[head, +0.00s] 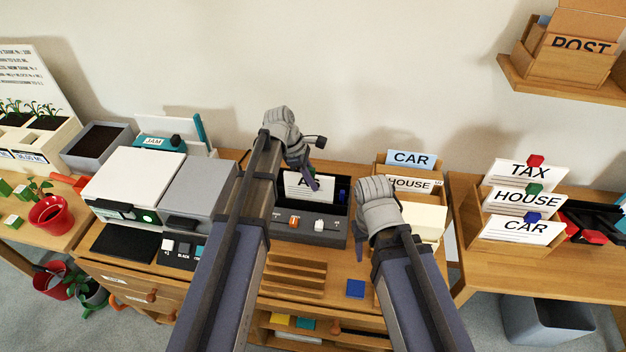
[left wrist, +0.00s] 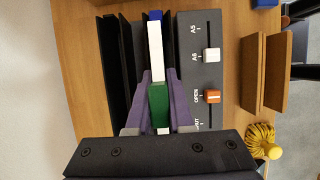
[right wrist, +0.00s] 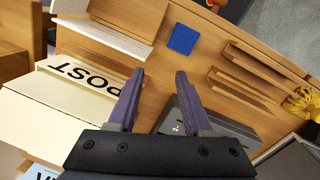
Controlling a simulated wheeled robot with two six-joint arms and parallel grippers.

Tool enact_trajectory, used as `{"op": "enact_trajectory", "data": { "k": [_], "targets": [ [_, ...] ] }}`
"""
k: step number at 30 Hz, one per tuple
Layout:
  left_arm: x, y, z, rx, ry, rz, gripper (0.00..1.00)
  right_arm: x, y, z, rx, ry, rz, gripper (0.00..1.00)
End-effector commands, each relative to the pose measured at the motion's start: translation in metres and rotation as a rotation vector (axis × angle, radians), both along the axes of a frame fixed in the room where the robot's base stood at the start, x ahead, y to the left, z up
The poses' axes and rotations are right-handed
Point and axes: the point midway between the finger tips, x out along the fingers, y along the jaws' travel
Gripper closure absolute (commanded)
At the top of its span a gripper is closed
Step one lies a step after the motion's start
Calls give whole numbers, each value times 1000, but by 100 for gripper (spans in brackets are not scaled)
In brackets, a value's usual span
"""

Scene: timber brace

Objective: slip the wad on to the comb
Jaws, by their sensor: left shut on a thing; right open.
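I cannot make out the comb apart from the slot. My right gripper (head: 358,254) is open and empty, and shows in the right wrist view (right wrist: 158,75).
A slatted wooden rack (head: 296,268) and a blue block (head: 355,288) lie in front of the machine. Card boxes (head: 410,160) stand to its right, a white-lidded machine (head: 133,178) to its left. Bare desk surrounds the blue block.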

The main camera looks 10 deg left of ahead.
Motion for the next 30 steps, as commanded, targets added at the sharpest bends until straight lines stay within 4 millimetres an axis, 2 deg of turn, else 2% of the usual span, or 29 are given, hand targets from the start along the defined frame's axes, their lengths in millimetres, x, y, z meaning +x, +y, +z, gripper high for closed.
{"op": "enact_trajectory", "data": {
  "k": [17,18,27,30],
  "targets": [
    [0,0,-24,0,0,0,100,0,0,-24,0,0,0,50],
    [0,0,-22,0,0,0,78,0,0,-22,0,0,0,50],
    [0,0,-22,0,0,0,45,0,0,-22,0,0,0,50],
    [0,0,-22,0,0,0,45,0,0,-22,0,0,0,50]
  ]
}}
